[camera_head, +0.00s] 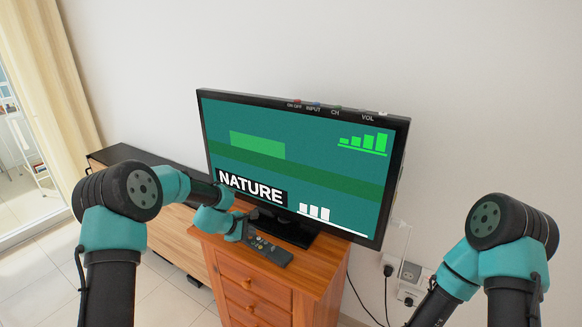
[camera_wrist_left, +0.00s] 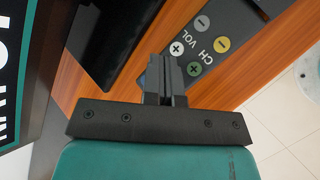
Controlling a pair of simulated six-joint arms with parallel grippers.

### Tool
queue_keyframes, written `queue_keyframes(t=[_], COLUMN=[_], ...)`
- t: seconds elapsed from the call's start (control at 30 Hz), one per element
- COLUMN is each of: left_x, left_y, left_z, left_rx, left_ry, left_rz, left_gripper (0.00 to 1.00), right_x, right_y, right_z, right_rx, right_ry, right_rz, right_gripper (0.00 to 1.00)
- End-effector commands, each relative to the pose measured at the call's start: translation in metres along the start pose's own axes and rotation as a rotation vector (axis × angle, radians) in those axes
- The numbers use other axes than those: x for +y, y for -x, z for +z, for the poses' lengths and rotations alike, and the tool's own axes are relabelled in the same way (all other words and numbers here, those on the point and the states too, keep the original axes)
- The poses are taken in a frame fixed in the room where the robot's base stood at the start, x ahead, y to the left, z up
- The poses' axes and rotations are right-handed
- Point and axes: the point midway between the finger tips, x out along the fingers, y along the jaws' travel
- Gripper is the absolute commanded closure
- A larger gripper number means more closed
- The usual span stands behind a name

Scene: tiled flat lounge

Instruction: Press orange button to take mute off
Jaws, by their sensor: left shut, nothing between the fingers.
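A dark remote control (camera_head: 270,250) lies on the wooden cabinet in front of the TV. In the left wrist view, the remote (camera_wrist_left: 212,55) shows CH and VOL labels with round plus and minus buttons. I cannot make out an orange button; part of the remote is hidden by my gripper. My left gripper (camera_wrist_left: 165,75) is shut and empty, its fingertips over or beside the remote near the plus buttons; I cannot tell whether it touches. It also shows in the head view (camera_head: 249,236). The TV (camera_head: 290,165) shows NATURE, green bars and white bars. My right gripper is out of view.
The wooden cabinet (camera_head: 310,265) has drawers, and the TV stand's foot sits behind the remote. A longer low cabinet (camera_head: 165,235) stands at left. Wall sockets with plugs and cables (camera_head: 405,280) are at right. A curtain (camera_head: 50,75) hangs at far left.

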Motion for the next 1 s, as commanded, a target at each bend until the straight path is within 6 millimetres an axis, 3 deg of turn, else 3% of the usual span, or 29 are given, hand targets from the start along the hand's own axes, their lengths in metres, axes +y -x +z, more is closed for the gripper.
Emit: queue_keyframes(t=[0.67,1.0], left_x=[0.007,0.02], left_y=[0.009,0.027], left_z=[0.007,0.02], left_rx=[0.0,-0.001], left_ry=[-0.001,-0.001], left_rz=[0.001,0.001], left_gripper=[1.0,1.0], right_x=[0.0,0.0], right_y=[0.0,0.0], right_z=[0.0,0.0], right_rx=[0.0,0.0], right_ry=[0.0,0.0], right_rz=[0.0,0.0], right_gripper=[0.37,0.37])
